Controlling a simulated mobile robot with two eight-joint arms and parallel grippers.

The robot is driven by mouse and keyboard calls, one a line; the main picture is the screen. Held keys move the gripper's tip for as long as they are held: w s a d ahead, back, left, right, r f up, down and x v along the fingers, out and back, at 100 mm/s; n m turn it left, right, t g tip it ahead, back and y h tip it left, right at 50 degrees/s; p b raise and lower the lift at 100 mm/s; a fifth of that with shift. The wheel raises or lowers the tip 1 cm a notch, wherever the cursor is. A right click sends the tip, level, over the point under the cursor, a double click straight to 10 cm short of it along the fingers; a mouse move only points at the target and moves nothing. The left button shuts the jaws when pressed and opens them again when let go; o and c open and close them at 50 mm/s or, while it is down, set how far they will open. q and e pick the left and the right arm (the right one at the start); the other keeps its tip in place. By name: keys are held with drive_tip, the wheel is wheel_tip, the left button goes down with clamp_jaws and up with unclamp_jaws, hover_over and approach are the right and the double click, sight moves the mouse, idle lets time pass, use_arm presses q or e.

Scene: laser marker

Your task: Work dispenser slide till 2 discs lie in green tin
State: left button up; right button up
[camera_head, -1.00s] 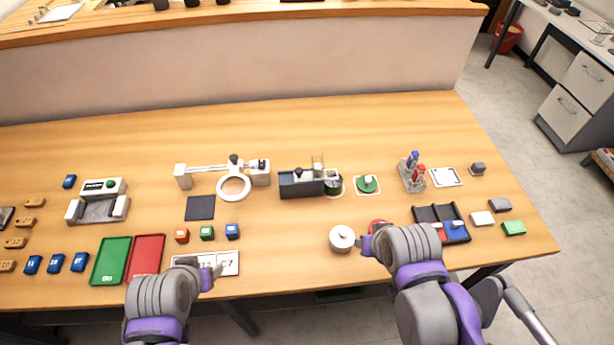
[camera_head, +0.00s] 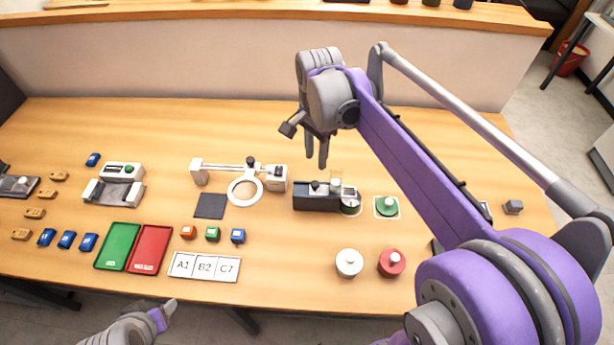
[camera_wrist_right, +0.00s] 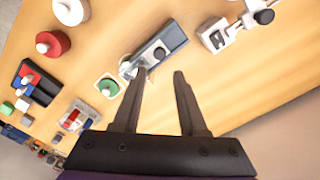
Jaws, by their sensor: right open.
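The dispenser (camera_head: 312,203) is a dark block with a grey top, a small knob and a clear upright tube at its right end. It also shows in the right wrist view (camera_wrist_right: 170,42). My right gripper (camera_head: 316,162) is open and empty, pointing down above the dispenser. My left gripper (camera_head: 165,311) is at the front edge; its jaws are unclear.
A white knobbed pot (camera_head: 349,262) and a red one (camera_head: 391,262) stand in front of the dispenser. A ring-shaped magnifier stand (camera_head: 244,188) is close on its left. Small cubes (camera_head: 213,233) and a label strip (camera_head: 205,265) lie front left. My right arm covers the table's right side.

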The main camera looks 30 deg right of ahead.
sight(315, 183)
wheel_tip(315, 183, down, 10)
drive_tip(key=shift+r, duration=0.25)
clamp_jaws()
idle(1.5)
